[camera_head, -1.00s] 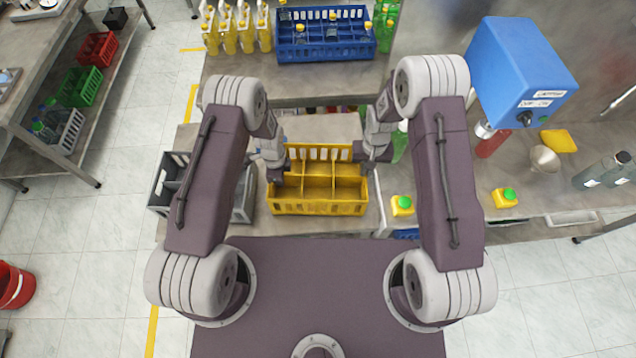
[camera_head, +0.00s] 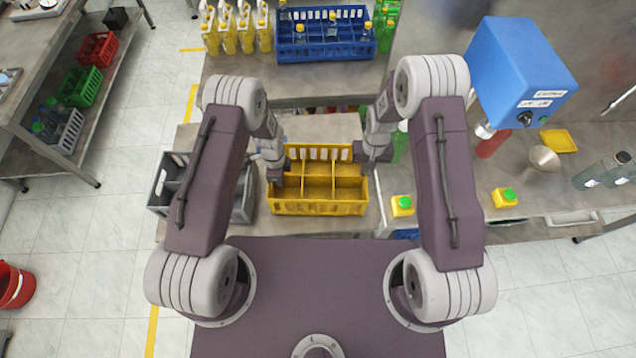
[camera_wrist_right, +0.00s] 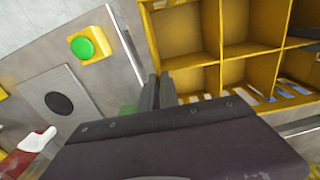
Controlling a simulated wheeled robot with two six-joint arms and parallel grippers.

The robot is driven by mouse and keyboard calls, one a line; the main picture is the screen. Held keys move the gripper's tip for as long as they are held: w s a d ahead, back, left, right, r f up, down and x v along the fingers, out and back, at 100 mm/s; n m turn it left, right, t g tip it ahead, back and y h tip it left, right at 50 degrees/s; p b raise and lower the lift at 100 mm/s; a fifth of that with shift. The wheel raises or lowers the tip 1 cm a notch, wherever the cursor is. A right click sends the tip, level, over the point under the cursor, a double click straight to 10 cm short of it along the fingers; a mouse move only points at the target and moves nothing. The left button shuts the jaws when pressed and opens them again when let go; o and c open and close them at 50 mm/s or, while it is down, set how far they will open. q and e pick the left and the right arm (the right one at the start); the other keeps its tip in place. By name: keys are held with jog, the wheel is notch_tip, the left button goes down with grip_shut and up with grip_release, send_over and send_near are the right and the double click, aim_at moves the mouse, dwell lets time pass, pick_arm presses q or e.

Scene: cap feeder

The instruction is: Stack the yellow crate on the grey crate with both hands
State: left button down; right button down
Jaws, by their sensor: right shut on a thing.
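The yellow crate (camera_head: 318,208), an open box with several compartments, sits level on the table in front of me; it looks empty. In the right wrist view its rim (camera_wrist_right: 184,61) runs beside my fingers. My right gripper (camera_head: 364,166) is at the crate's right end, and its fingers (camera_wrist_right: 158,92) are shut on the end wall there. My left gripper (camera_head: 277,176) is at the crate's left end; its jaws are too small and hidden to read. The grey crate (camera_head: 161,190) stands left of the yellow one, partly hidden behind my left arm.
A blue crate (camera_head: 325,50) with bottles and several yellow bottles (camera_head: 228,38) stand on the table behind. A blue machine (camera_head: 515,75) stands at the right.

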jog(key=shift+r, duration=0.1)
